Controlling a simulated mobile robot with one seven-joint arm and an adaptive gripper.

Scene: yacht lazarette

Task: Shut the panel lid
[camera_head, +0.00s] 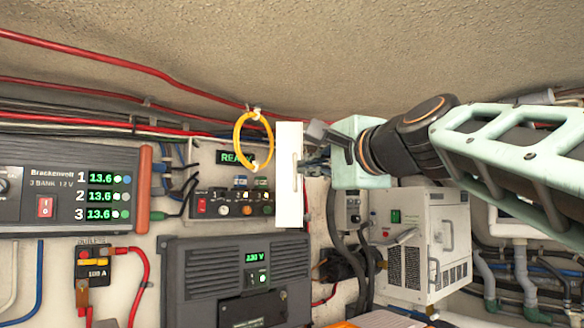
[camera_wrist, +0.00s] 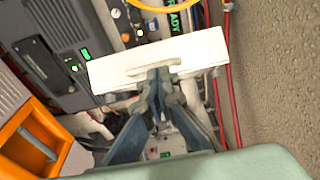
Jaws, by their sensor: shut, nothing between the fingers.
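The panel lid (camera_head: 289,176) is a white slab with a small bar handle. It stands open, swung out from the control panel (camera_head: 235,199), which has a READY display and a row of switches and knobs. In the wrist view the lid (camera_wrist: 157,66) lies across the picture with its handle (camera_wrist: 153,68) towards me. My gripper (camera_head: 309,166) is shut and empty, just right of the lid. In the wrist view my fingertips (camera_wrist: 160,77) are at or very near the handle; I cannot tell whether they touch it.
A yellow cable loop (camera_head: 253,141) hangs in front of the panel's top, close to the lid's upper left. A white cabinet (camera_head: 420,245) stands at lower right. Red cables run along the wall above.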

